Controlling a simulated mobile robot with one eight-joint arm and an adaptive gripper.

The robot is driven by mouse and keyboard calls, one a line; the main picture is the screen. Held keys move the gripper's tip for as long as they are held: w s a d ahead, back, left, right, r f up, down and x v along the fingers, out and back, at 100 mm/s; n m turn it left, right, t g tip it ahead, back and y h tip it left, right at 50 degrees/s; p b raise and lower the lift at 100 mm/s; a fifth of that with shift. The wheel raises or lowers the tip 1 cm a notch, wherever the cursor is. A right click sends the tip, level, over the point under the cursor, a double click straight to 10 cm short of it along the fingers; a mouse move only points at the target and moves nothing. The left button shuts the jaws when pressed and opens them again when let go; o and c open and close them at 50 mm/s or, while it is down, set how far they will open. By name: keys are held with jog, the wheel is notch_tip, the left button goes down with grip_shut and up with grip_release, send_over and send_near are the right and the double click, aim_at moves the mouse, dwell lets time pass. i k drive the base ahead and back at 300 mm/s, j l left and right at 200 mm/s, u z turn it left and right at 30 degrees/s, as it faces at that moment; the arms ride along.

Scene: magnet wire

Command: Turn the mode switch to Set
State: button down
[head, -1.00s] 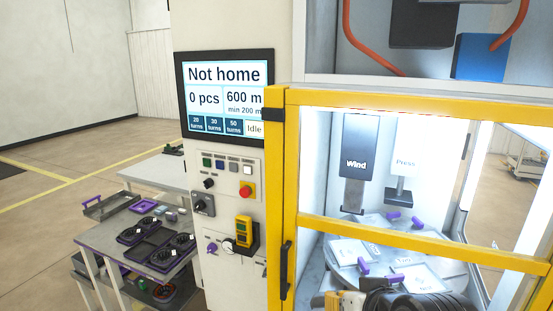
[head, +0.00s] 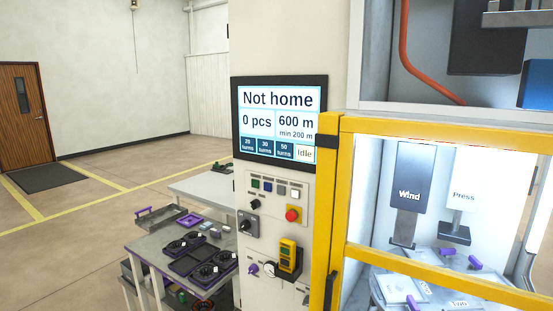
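The control panel (head: 276,238) is on the cream machine front, below the screen. A small black rotary knob (head: 255,204) sits at the upper left of the panel, under a row of push buttons (head: 268,187). Below it is a larger grey switch with a dark handle (head: 247,225). Labels are too small to read, so I cannot tell which one is the mode switch or where it points. The screen (head: 279,121) reads "Not home", "0 pcs", "600 m" and "Idle". My gripper is not in view.
A red mushroom button (head: 292,215), a yellow handheld device (head: 287,251) and a purple knob (head: 253,268) are on the panel. The yellow-framed door (head: 327,220) looks shut at right. A grey table (head: 150,248) with black trays stands left. The floor beyond is open.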

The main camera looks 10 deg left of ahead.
aim_at(255, 204)
jog(key=j+z, duration=0.1)
jog(key=j, duration=1.4)
jog(key=i+l, duration=0.2)
jog(key=i, duration=0.3)
